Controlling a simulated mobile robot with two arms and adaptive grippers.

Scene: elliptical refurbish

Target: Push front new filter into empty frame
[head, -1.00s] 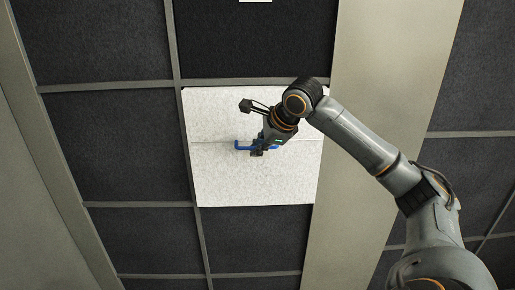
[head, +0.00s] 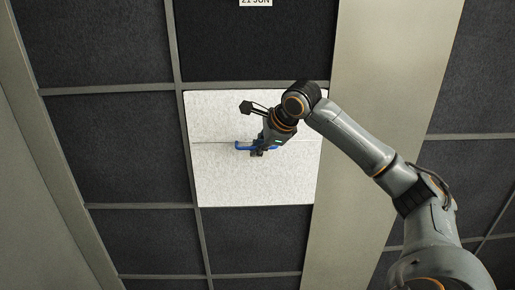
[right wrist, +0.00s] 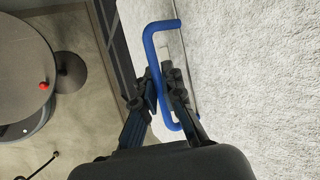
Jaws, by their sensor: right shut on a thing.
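The new filter (head: 225,178) is a white square panel with a blue handle (head: 243,146) across its middle, seen in the head view over one cell of the frame grid. Its left edge lies close along a frame bar (head: 191,160), and its top edge is just below a crossbar. I cannot tell how deep it sits. My right gripper (head: 257,151) is shut on the blue handle. In the right wrist view the fingers (right wrist: 158,98) close around the handle's bar (right wrist: 163,30), with the white filter (right wrist: 250,60) beside them. My left gripper is not in view.
Dark filters (head: 115,145) fill the cells around, divided by grey bars. A wide beige strip (head: 385,80) runs right of the white filter, behind my right arm. A paper label (head: 256,3) shows at the top. The right wrist view shows a round table (right wrist: 25,70) at left.

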